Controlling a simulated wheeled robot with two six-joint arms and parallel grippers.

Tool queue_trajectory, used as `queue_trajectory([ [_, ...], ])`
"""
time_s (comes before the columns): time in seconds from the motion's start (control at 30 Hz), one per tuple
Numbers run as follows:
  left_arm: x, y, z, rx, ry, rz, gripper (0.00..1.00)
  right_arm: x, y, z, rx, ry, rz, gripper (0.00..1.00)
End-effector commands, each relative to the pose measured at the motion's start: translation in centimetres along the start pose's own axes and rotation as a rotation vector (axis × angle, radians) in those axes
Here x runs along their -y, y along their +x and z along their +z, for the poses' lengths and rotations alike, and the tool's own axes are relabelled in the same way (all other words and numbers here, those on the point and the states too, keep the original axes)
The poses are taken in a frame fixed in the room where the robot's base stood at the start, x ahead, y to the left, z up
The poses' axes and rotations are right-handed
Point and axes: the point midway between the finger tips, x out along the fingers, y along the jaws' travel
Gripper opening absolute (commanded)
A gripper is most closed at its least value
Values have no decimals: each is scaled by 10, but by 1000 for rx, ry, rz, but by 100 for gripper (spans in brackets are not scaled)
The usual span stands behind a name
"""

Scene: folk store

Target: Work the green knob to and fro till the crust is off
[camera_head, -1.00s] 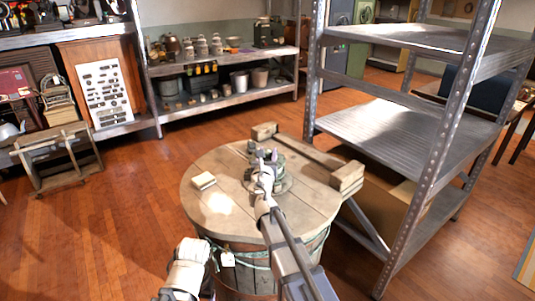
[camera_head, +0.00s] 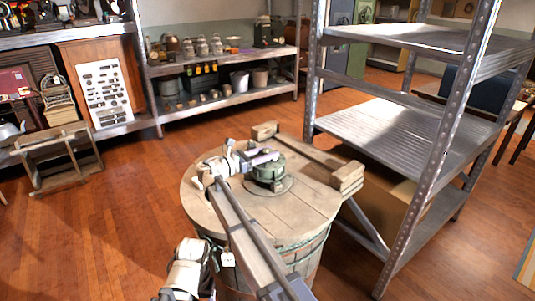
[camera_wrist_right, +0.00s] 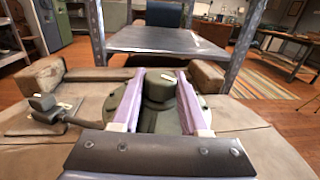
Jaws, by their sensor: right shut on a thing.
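The green knob (camera_head: 266,172) stands on a round green base on the wooden barrel top. In the right wrist view the knob (camera_wrist_right: 160,90) sits between my two purple fingers, with a small pale mark on its top. My right gripper (camera_head: 266,158) is shut on the knob, reaching in from its left; its fingers (camera_wrist_right: 163,84) also show in the right wrist view. I cannot make out any crust clearly. A white part of my left arm shows at the lower left, but the left gripper itself is not in view.
The barrel top (camera_head: 307,208) has wooden blocks and a beam (camera_head: 308,158) along its back right edge. A dark lever-like part (camera_wrist_right: 45,106) lies left of the knob. A metal shelf rack (camera_head: 400,135) stands close on the right. Floor at left is open.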

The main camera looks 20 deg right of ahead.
Motion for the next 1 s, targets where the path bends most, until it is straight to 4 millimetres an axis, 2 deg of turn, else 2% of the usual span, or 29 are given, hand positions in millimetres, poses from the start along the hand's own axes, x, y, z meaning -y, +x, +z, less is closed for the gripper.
queue_trajectory([
  [0.03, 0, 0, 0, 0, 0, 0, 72, -6, 0, 0, 0, 0, -33, 0],
  [0.43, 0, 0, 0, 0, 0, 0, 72, -2, 1, 0, 1, 0, -227, 0],
  [1.0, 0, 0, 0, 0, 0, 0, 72, 0, 2, 0, 1, 0, -267, 0],
])
